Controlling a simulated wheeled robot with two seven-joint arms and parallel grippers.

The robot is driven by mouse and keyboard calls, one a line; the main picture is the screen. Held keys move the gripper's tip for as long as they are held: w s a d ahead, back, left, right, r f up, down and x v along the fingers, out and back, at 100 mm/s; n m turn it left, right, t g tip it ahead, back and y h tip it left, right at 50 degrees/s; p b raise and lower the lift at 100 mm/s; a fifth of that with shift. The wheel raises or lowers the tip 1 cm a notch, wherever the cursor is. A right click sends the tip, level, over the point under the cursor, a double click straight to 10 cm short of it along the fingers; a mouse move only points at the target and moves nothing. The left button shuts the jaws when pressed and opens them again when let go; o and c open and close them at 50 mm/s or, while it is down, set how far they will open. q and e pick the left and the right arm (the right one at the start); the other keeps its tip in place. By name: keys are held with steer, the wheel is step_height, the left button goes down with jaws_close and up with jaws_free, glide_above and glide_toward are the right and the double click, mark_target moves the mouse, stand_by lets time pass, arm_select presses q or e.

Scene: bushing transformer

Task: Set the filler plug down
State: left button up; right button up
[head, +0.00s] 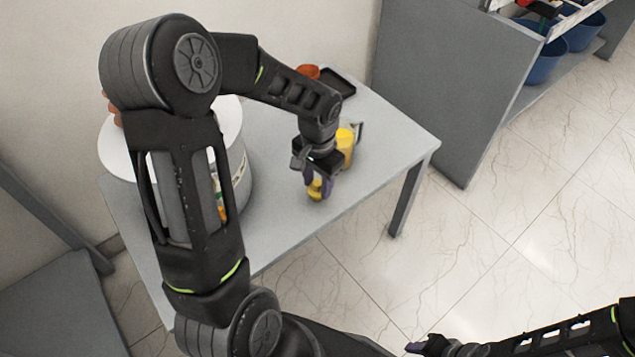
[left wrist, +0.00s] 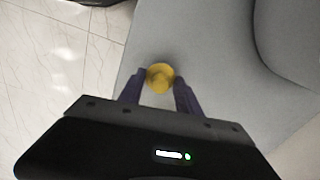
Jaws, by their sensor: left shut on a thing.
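My left gripper (head: 318,184) is over the grey table (head: 290,220), near its front edge. Its purple fingers are shut on the yellow filler plug (head: 315,190). The left wrist view shows the round yellow top of the plug (left wrist: 160,77) between the two fingertips. I cannot tell whether the plug touches the table.
A large white cylindrical body (head: 232,140) stands on the table at the left, partly behind my left arm. A yellow container (head: 345,147) stands just behind the gripper. A black tray (head: 338,82) and an orange item (head: 307,71) lie at the back. The table's right corner is clear.

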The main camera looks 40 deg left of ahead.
mark_target(318, 183)
arm_select(q)
steer(key=o, duration=1.3)
steer(key=shift+f, duration=0.1)
steer(key=shift+o, duration=0.2)
steer(key=shift+r, duration=0.25)
step_height(318, 183, up, 12)
steer(key=p, duration=0.2)
steer(key=shift+d+f, duration=0.1)
